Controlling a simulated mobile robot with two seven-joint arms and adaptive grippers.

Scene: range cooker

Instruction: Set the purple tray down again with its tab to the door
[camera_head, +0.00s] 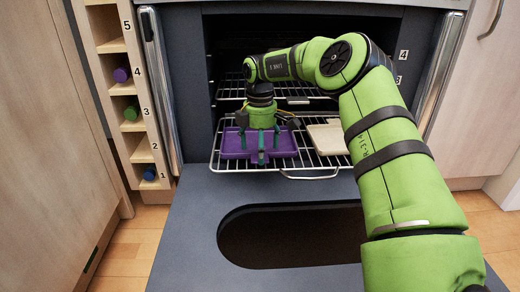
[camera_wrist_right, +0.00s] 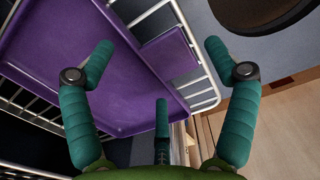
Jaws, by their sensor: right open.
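The purple tray (camera_head: 286,145) appears to lie flat on the left of the pulled-out oven rack (camera_head: 305,165). In the right wrist view the tray (camera_wrist_right: 60,70) has a flat tab (camera_wrist_right: 170,55) on its edge, pointing toward the rack's front rail and the open door. My right gripper (camera_head: 262,155) points down over the tray, partly hiding it. In its wrist view my right gripper (camera_wrist_right: 160,75) has its three fingers spread, with nothing held between them. I cannot tell whether a fingertip touches the tray. My left gripper is not in view.
The open oven door (camera_head: 190,235), with a dark oval window (camera_head: 290,237), lies below the rack. A beige tray (camera_head: 329,138) lies on the rack to the right. An upper rack (camera_head: 230,88) is inside the oven. A numbered wooden shelf (camera_head: 120,70) stands left, holding coloured cylindrical items.

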